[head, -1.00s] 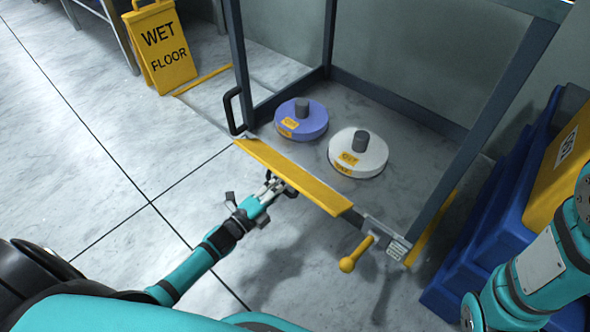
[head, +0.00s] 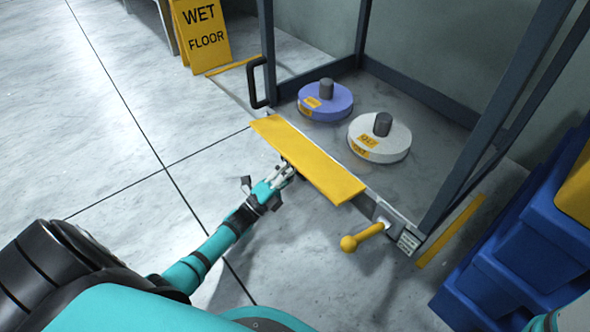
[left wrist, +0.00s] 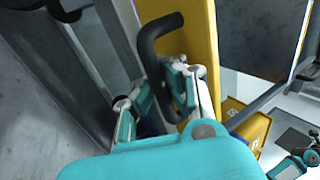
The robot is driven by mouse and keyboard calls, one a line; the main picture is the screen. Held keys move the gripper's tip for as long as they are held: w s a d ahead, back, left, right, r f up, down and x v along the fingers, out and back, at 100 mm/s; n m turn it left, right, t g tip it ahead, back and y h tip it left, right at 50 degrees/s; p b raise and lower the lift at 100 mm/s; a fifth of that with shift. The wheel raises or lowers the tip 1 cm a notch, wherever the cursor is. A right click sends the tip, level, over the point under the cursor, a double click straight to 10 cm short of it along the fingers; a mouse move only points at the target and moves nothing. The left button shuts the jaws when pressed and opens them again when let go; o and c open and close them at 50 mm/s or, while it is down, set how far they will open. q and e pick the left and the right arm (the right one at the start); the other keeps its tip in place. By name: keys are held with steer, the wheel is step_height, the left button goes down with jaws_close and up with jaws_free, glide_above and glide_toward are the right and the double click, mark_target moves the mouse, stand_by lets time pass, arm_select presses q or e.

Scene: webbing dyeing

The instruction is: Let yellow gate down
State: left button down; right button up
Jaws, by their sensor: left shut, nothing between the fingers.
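The yellow gate (head: 308,160) spans the front of the grey-framed bay, close to the floor. Its broad yellow face shows from above; its exact tilt is hard to judge. My left gripper (head: 284,172) is at the gate's near side, about mid-length, shut with nothing held. In the left wrist view, the gate (left wrist: 205,35) stands behind a black loop handle (left wrist: 153,40). My left fingers (left wrist: 165,98) are right at this handle; I cannot tell whether they touch it. The handle is mostly hidden in the head view. My right gripper is out of view.
A yellow knob lever (head: 362,238) sticks out at the bay's right front corner. A purple roll (head: 325,105) and a white roll (head: 380,145) lie inside. Blue bins (head: 510,240) stand right; a wet floor sign (head: 203,35) stands behind left. The floor to the left is clear.

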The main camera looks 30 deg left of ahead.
arm_select(q)
steer(key=shift+s+a+f, duration=0.1)
steer(key=shift+s+f, duration=0.1)
steer(key=shift+f, duration=0.25)
steer(key=c, duration=1.7)
jaws_free()
steer(key=shift+a, duration=0.1)
steer(key=o, duration=0.4)
steer(key=shift+r, duration=0.1)
steer(key=shift+c, duration=0.2)
steer(key=shift+r, duration=0.1)
steer(key=shift+w, duration=0.1)
steer(key=shift+s+f, duration=0.25)
steer(key=shift+s, duration=0.1)
steer(key=s+a, duration=0.4)
steer(key=s, duration=0.7)
steer(key=shift+s+a, duration=0.15)
steer(key=shift+s, duration=0.2)
